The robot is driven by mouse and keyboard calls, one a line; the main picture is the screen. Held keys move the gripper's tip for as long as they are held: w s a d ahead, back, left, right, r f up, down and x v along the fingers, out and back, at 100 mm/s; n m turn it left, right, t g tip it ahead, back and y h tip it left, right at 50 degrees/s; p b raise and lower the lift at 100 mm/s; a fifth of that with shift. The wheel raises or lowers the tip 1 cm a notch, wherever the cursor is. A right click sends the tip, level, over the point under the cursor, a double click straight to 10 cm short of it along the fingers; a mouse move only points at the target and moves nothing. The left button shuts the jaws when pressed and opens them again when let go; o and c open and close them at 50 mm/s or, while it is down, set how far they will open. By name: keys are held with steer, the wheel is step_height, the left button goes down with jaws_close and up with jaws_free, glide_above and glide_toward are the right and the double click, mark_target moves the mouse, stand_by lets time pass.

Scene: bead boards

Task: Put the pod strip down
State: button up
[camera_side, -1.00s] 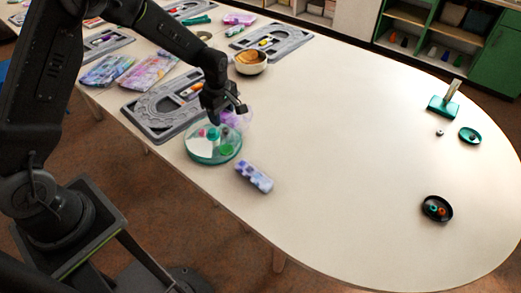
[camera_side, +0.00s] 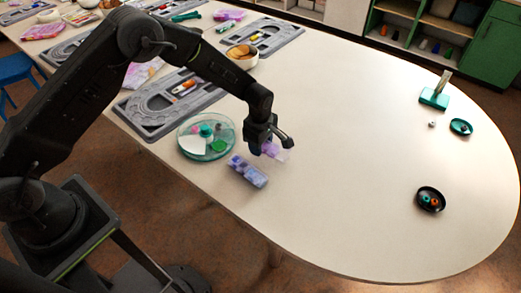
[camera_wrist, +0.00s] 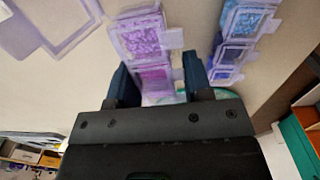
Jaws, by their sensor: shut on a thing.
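My gripper (camera_side: 265,146) is shut on a translucent purple pod strip (camera_side: 275,152), over the table just right of the round tray. In the wrist view, the held pod strip (camera_wrist: 142,38) sits between the two fingers of my gripper (camera_wrist: 158,74) and sticks out beyond them, with purple beads in its compartments. A second, blue-violet pod strip (camera_side: 248,171) lies on the table in front of the gripper. It also shows in the wrist view (camera_wrist: 238,36), right of the held one and apart from it. I cannot tell whether the held strip touches the table.
A round teal-rimmed tray (camera_side: 181,149) stands left of the gripper. A grey bead board (camera_side: 150,116) and a bowl (camera_side: 243,60) are behind. A black dish (camera_side: 431,207), a teal dish (camera_side: 461,127) and a teal stand (camera_side: 434,100) are at the right. The middle of the table (camera_side: 345,130) is clear.

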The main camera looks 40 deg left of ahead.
steer(key=shift+f, duration=1.55)
steer(key=shift+f, duration=0.2)
steer(key=o, duration=0.9)
steer(key=shift+r, duration=0.1)
